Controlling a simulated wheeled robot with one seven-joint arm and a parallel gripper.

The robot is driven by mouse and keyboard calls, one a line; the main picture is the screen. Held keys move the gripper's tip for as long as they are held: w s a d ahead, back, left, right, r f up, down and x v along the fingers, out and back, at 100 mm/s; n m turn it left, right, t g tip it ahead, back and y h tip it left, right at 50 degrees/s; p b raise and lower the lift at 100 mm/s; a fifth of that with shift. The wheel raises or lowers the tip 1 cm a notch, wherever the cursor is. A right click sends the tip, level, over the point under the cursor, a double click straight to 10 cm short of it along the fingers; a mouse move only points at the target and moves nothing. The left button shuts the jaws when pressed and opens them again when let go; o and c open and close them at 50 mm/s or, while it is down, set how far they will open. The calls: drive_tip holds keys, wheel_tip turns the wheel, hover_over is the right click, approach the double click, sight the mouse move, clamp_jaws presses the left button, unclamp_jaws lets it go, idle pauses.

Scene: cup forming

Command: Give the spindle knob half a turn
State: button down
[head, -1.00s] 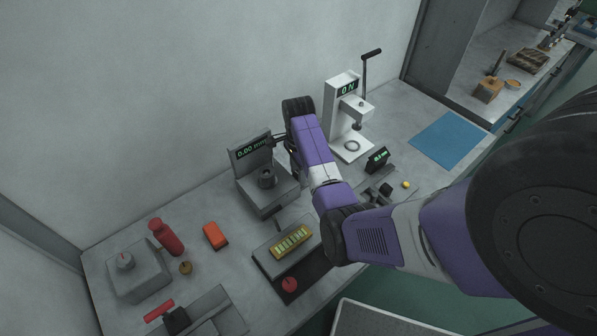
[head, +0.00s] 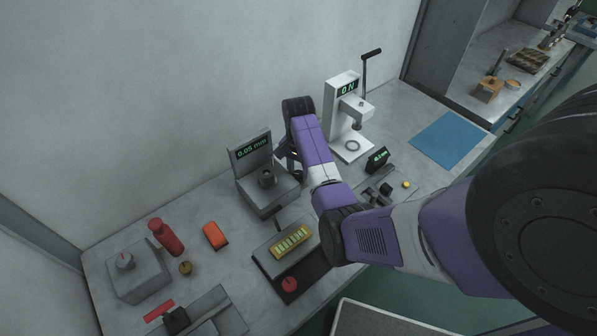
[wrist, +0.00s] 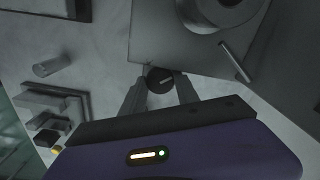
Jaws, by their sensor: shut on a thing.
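The grey gauge stand (head: 262,196) is in the middle of the bench in the head view. Its display (head: 252,146) reads 0.05 mm, and a dark round post (head: 267,178) stands on its block. In the wrist view the spindle knob (wrist: 157,75) is small, dark and round with a pale line across it, at the edge of the grey block (wrist: 165,45). My gripper (wrist: 160,88) has a finger on each side of the knob and is shut on it. In the head view my gripper (head: 289,158) is at the right side of the stand, partly hidden by my arm; the knob is hidden there.
A white press (head: 345,115) with a 0 N display stands behind my arm on the right. A blue mat (head: 447,139) lies beyond it. A tray with yellow cells (head: 291,241), an orange block (head: 215,236) and a red bottle (head: 167,238) are in front and left.

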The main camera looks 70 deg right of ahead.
idle(0.4)
drive_tip(key=c, duration=0.9)
unclamp_jaws()
